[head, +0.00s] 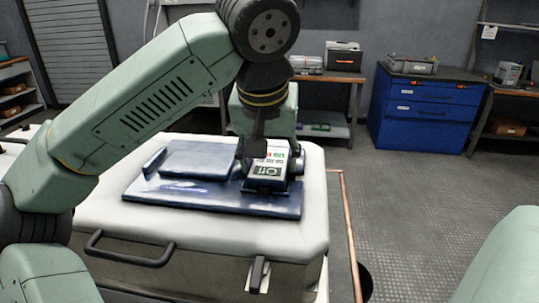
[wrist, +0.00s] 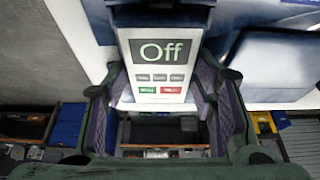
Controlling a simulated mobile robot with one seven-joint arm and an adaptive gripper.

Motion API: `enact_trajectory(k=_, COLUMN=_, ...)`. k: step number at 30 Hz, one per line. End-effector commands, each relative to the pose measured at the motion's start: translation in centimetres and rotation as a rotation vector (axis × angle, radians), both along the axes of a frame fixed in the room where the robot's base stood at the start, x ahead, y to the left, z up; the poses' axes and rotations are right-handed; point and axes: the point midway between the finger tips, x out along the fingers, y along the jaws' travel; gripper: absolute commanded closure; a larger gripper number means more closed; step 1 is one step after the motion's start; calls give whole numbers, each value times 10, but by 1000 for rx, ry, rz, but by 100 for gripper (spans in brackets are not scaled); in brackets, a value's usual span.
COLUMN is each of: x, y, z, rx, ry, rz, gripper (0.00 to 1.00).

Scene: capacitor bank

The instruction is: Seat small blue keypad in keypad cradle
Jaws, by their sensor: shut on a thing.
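The small keypad (head: 268,170) has a pale face, a dark screen reading "Off", small grey buttons and a green and a red button. It also shows in the wrist view (wrist: 160,88), screen at the top. My gripper (head: 266,158) has its fingers on both sides of the keypad and is shut on it. The keypad is tilted, over the right part of a dark blue board (head: 215,200). A dark blue block shows just below the keypad; I cannot tell whether it is the cradle or whether they touch. The keypad's underside is hidden.
The blue board lies on a white case (head: 100,215) with a black handle (head: 130,255) and a front latch (head: 258,275). A raised blue slab (head: 195,160) is on the board's left. A blue drawer cabinet (head: 420,112) stands behind. The floor at right is mostly clear.

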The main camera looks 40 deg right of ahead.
Motion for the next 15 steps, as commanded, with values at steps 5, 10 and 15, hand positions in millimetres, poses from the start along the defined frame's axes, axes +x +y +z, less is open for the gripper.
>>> enact_trajectory(k=5, x=0, y=0, z=0, rx=0, ry=0, rz=0, gripper=45)
enact_trajectory(k=10, x=0, y=0, z=0, rx=0, ry=0, rz=0, gripper=34)
enact_trajectory(k=15, x=0, y=0, z=0, rx=0, ry=0, rz=0, gripper=25)
